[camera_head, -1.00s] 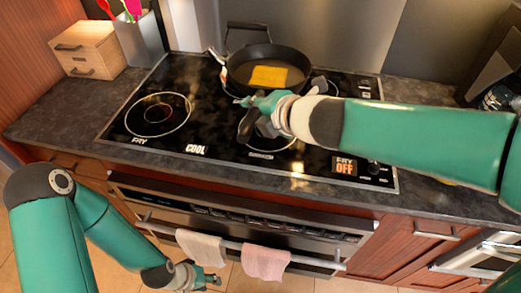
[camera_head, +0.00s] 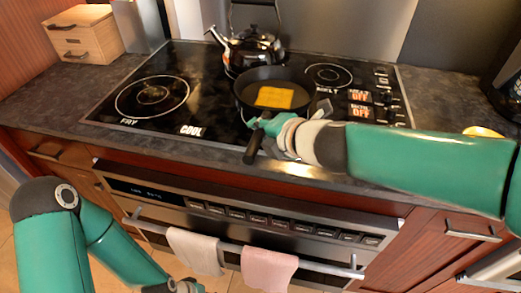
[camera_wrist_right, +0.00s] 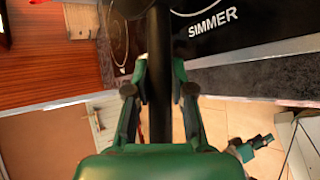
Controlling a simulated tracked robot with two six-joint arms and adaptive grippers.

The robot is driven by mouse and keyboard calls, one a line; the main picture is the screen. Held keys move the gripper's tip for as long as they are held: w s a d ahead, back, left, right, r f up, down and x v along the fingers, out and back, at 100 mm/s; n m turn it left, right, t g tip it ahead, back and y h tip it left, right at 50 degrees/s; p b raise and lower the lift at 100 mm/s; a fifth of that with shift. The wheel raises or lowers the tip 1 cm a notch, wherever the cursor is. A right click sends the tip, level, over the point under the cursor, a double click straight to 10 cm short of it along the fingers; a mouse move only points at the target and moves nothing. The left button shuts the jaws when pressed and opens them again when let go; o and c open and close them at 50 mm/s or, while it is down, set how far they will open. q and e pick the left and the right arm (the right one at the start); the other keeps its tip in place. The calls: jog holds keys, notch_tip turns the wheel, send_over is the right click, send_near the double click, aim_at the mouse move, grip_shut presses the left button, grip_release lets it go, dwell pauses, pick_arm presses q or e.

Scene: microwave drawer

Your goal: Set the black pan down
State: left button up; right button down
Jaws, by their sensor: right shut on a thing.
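The black pan (camera_head: 270,79) is over the cooktop (camera_head: 215,80), in front of the kettle, looking about level. A yellow square piece (camera_head: 275,97) lies in it. I cannot tell whether its base touches the glass. My right gripper (camera_head: 268,126) is shut on the pan's black handle, which points toward the front edge. In the right wrist view the handle (camera_wrist_right: 159,70) runs between the two fingers (camera_wrist_right: 158,95). My left gripper (camera_head: 188,287) hangs low before the oven, cut off by the bottom edge; its jaws are unclear.
A shiny kettle (camera_head: 248,48) stands right behind the pan. The left burner (camera_head: 152,96) and back right burner (camera_head: 328,75) are bare. A wooden drawer box (camera_head: 82,33) stands at the back left. Two towels (camera_head: 196,250) (camera_head: 268,268) hang on the oven handle.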

jog(key=shift+f+b, duration=2.05)
jog(key=c, duration=1)
grip_release()
jog(key=p+v, duration=0.6)
jog(key=v, duration=0.6)
